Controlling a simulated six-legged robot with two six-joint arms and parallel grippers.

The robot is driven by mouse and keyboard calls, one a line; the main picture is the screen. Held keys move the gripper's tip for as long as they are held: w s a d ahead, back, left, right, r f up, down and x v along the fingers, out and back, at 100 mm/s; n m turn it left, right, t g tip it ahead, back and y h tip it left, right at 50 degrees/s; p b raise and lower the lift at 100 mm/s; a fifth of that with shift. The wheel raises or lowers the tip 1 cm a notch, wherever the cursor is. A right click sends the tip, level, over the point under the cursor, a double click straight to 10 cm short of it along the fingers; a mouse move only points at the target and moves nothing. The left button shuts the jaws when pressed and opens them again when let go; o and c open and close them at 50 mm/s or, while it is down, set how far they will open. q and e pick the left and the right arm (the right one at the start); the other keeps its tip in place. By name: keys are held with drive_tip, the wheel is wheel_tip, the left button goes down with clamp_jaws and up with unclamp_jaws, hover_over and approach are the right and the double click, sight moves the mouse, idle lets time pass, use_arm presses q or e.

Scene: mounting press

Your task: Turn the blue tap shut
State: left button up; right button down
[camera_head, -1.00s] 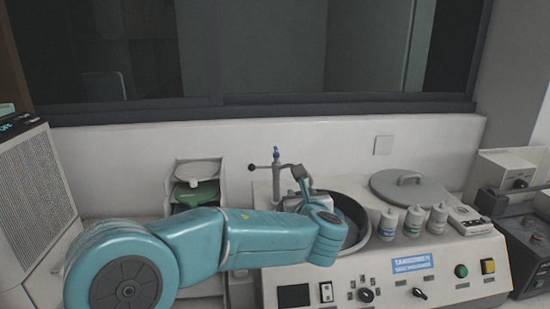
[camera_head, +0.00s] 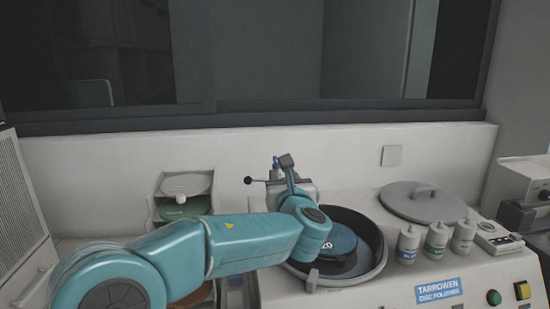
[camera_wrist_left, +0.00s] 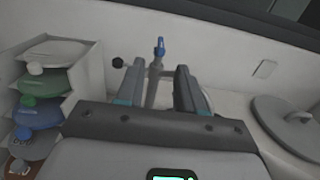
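The blue tap (camera_head: 276,163) tops a thin upright grey pipe behind the polisher bowl. In the head view the gripper (camera_head: 287,183) is at the tap, fingertips hidden. My right gripper is not in view.
The polisher bowl (camera_head: 379,244) with its blue disc is right of my arm. A grey lid (camera_head: 425,205), several bottles (camera_head: 437,240) and a control box (camera_head: 497,238) lie further right. A rack (camera_head: 157,203) of stacked discs stands left. The wall (camera_head: 340,150) is close behind.

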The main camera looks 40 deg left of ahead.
sight(276, 159)
use_arm(q)
drive_tip(key=p+x, duration=0.3)
drive_tip(key=x, duration=0.9)
drive_tip(key=shift+w+f+p, duration=0.1)
drive_tip(key=shift+w+p, duration=0.1)
drive_tip(key=shift+p, duration=0.2)
drive_tip(key=shift+s+a, duration=0.1)
drive_tip(key=shift+a, duration=0.05)
clamp_jaws()
